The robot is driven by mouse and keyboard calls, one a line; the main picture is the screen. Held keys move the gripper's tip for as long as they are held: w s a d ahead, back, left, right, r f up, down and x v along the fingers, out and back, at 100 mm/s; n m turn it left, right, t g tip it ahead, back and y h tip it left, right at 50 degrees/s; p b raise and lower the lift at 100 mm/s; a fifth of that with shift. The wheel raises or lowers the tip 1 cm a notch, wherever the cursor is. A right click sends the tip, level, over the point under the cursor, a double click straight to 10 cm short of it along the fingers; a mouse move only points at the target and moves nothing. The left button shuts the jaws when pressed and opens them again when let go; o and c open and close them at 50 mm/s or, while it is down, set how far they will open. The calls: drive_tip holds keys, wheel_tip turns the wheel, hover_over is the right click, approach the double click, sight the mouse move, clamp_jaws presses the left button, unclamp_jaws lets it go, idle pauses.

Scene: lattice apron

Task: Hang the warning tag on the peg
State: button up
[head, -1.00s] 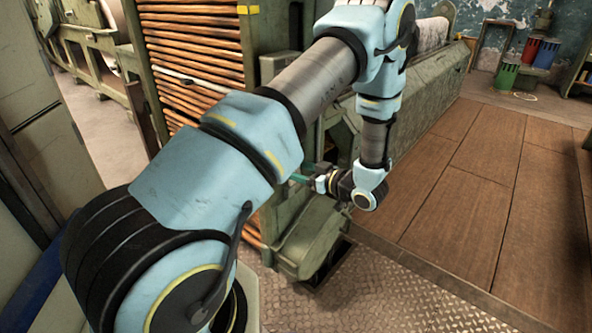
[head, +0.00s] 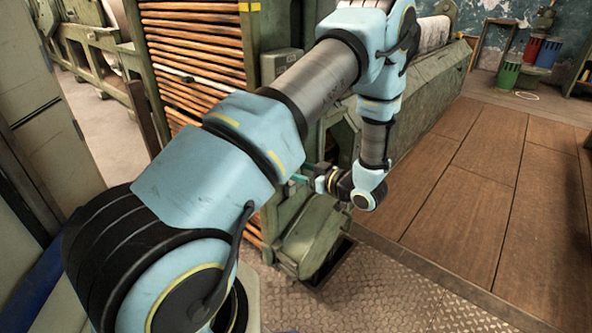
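My gripper (head: 301,178) is small in the head view, at the end of my bent arm. It points left, close to the green machine's frame and the end of the orange-brown slats. A teal-green bit shows at its tip, partly behind my forearm. I cannot tell whether this is a finger or something held, nor whether the gripper is open or shut. I cannot make out the warning tag or the peg in this view; my arm covers much of the middle.
A rack of orange-brown slats (head: 196,62) stands left of centre. A green machine housing (head: 313,238) rises from the metal tread floor (head: 385,292) below my gripper. A wooden platform (head: 470,190) lies clear at right. Red, blue and green bins (head: 509,73) stand far back.

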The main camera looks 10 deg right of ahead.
drive_tip(key=o, duration=1.3)
drive_tip(key=shift+o, duration=0.2)
drive_tip(key=shift+d, duration=0.1)
